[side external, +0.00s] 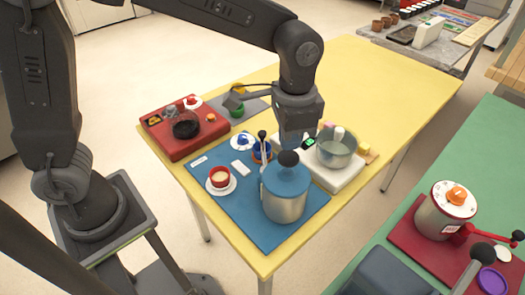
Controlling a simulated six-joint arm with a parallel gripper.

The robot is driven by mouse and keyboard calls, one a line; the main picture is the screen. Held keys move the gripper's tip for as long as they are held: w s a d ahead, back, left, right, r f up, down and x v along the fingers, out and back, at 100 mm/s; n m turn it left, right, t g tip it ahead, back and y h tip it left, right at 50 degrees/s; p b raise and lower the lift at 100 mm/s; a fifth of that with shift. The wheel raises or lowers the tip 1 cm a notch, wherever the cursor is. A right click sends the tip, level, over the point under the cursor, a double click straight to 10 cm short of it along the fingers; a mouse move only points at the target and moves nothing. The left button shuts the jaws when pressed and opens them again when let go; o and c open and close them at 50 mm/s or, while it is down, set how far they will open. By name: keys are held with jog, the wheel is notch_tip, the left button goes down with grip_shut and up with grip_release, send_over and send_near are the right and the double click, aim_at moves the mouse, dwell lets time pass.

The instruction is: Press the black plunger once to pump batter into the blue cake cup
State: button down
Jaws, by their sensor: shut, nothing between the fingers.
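The batter dispenser (284,204) is a metal pot with a blue lid, standing on a blue mat (206,157). Its black plunger knob (288,158) sticks up from the lid, and a thin lever with a dark ball end rises at its left. The blue cake cup (262,153) is behind the dispenser, partly hidden by it and the lever. My gripper (292,142) points down just above and behind the knob in this view. Its fingers are shut and empty; their tips are partly hidden, and I cannot tell whether they touch the knob.
A red cup (221,176) on a white saucer and a white-blue dish (243,141) stand left of the dispenser. A glass bowl (337,150) sits on a white scale at right. A red tray (176,143) is at back left. The yellow table's far right is clear.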

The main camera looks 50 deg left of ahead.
aim_at(289, 155)
jog(key=shift+f, duration=0.1)
jog(key=shift+f, duration=2.3)
jog(key=shift+r, duration=2.45)
jog(key=shift+r, duration=0.1)
jog(key=shift+r, duration=2.9)
